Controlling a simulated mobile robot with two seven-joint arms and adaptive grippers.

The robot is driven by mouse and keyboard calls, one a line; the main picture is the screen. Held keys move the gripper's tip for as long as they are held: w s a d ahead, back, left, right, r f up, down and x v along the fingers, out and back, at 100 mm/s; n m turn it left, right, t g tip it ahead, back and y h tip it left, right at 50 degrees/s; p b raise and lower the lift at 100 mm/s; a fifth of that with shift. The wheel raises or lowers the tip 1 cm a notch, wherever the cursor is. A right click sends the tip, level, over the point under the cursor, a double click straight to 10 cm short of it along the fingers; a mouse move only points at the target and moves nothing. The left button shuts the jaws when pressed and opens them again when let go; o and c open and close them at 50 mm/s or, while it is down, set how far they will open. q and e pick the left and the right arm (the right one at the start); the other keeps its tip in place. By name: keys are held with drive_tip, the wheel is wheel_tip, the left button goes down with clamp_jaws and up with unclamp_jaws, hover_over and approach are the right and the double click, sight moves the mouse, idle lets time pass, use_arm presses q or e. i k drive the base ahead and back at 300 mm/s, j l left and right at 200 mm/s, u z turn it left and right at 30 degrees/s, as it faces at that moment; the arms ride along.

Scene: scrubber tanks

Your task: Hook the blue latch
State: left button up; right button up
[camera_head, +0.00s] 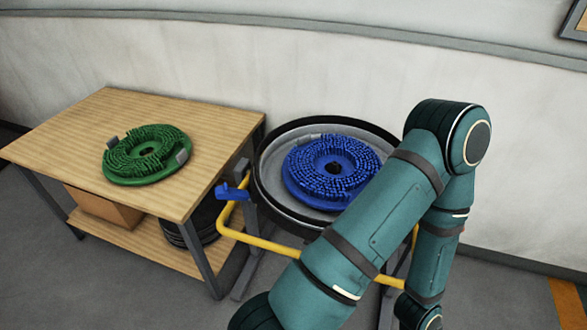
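A blue latch (232,191) sits at the left side of a round black-rimmed tank (262,188), close to the upright end of a yellow bar (252,241). It sticks out to the left of the rim; whether it is hooked on anything is too small to tell. A blue scrubber disc (305,163) with bristles lies in the tank. One teal arm of mine crosses the tank's front right and covers part of the tank and bar. No gripper shows; that arm's lower end leaves the bottom edge. My other arm is not in view.
A wooden table (75,135) stands to the left, with a green bristled disc (145,155) on top. A cardboard box (103,207) and a dark round container (190,225) are on its lower shelf. A pale wall (200,60) is behind.

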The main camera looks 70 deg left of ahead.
sight(223, 193)
drive_tip(key=u, duration=2.9)
drive_tip(key=z, duration=0.75)
drive_tip(key=i+j+z, duration=0.1)
drive_tip(key=j+z, duration=0.65)
drive_tip(key=z, duration=0.25)
drive_tip(key=j+z, duration=0.25)
drive_tip(key=j, duration=0.25)
drive_tip(key=k+j+z, duration=0.25)
drive_tip(key=j, duration=0.2)
drive_tip(key=k+j, duration=0.1)
drive_tip(key=j, duration=0.35)
drive_tip(key=k+j+z, duration=0.1)
drive_tip(key=j, duration=0.4)
drive_tip(key=k+j, duration=0.1)
drive_tip(key=j, duration=0.35)
drive_tip(key=k+j+z, duration=0.1)
drive_tip(key=j, duration=0.4)
